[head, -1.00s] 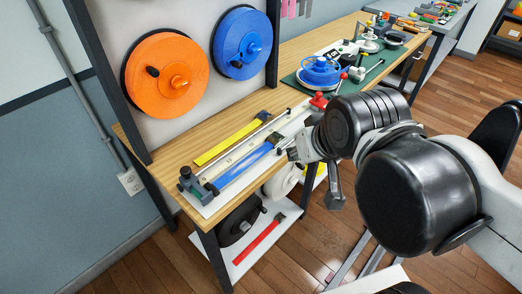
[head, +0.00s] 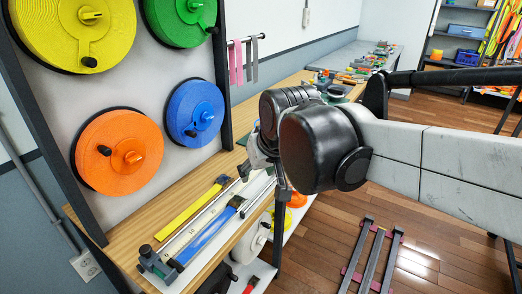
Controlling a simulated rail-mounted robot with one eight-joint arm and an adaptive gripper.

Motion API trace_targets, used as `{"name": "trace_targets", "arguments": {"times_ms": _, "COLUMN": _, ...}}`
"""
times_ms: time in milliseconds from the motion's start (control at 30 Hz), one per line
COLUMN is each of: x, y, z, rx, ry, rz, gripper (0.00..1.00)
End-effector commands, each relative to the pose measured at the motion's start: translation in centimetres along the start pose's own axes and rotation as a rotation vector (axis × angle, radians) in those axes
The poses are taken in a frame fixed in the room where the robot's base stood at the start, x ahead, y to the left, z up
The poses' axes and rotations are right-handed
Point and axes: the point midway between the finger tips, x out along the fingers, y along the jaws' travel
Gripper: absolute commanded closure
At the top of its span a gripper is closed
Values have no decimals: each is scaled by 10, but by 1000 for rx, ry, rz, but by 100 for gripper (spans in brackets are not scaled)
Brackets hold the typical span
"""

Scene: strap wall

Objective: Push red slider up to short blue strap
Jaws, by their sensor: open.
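A blue strap (head: 207,236) lies along a white measuring board (head: 225,237) on the wooden bench. A dark clamp with a knob (head: 150,258) stands at the board's near end. A longer yellow strap (head: 192,208) lies beside the board on its left. My gripper (head: 250,168) is over the far part of the board, small and partly hidden by my own arm. It is open, and nothing shows between its fingers. The red slider is not visible now; my arm covers the far end of the board.
Orange (head: 120,152), blue (head: 196,112), yellow (head: 70,30) and green (head: 180,18) reels hang on the wall panel. Pink and grey straps (head: 243,62) hang from a bar. The bench (head: 125,240) has bare wood left of the board. Lower shelf items sit below.

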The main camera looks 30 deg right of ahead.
Motion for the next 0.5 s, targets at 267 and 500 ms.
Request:
{"name": "trace_targets", "arguments": {"times_ms": 267, "x": 29, "y": 37, "z": -71, "rx": 44, "ry": -44, "rz": 28, "gripper": 59}}
{"name": "trace_targets", "arguments": {"times_ms": 500, "x": 68, "y": 75, "z": -122, "rx": 80, "ry": -80, "rz": 48, "gripper": 59}}
